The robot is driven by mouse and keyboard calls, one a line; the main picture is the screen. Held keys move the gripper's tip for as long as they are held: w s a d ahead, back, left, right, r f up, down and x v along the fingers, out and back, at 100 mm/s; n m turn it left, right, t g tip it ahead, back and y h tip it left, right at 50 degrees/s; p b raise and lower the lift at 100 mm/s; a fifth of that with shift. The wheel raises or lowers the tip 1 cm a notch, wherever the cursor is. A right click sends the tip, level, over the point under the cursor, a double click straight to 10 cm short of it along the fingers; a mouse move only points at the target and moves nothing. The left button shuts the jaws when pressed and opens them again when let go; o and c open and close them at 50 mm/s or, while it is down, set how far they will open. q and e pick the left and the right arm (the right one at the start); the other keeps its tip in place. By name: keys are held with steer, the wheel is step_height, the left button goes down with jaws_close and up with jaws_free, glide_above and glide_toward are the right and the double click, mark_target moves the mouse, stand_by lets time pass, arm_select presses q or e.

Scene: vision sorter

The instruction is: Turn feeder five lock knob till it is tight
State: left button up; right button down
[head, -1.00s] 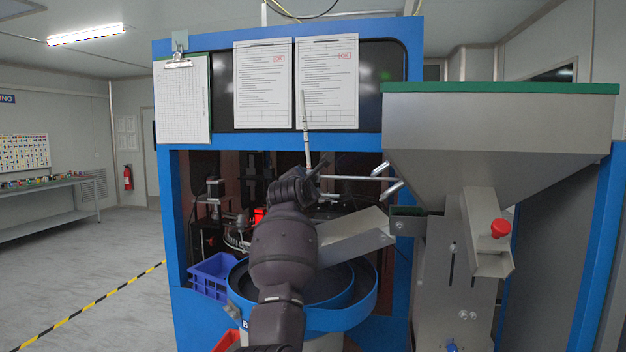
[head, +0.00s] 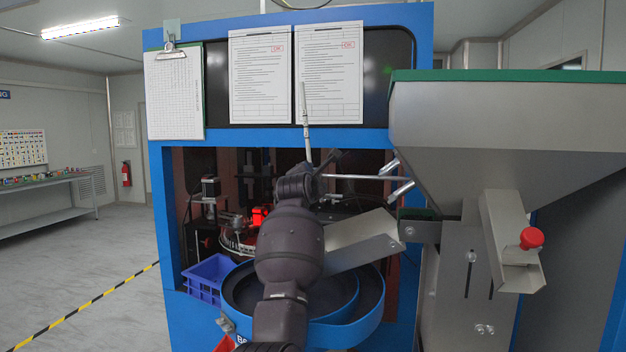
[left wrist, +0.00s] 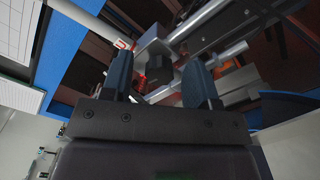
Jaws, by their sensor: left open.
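My left arm rises in the middle of the head view, with its gripper (head: 322,168) near the rod clamp in the cabinet opening. In the left wrist view the two fingers (left wrist: 160,82) are apart, so the gripper is open. A dark block or knob (left wrist: 159,67) shows between and beyond the fingers, beside metal rods (left wrist: 212,57); I cannot tell whether they touch it. A horizontal rod (head: 362,178) and an upright rod (head: 306,125) meet near the gripper. A red knob (head: 531,238) sits on the hopper chute at right. No feeder number is readable. My right gripper is out of view.
The grey hopper (head: 500,125) fills the right side. A metal chute (head: 365,243) slopes over the blue bowl (head: 366,315) close to my arm. A blue bin (head: 206,278) stands left of it. The blue cabinet frame (head: 270,138) borders the opening. Open floor lies at left.

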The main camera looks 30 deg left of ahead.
arm_select(q)
steer(key=c, duration=0.9)
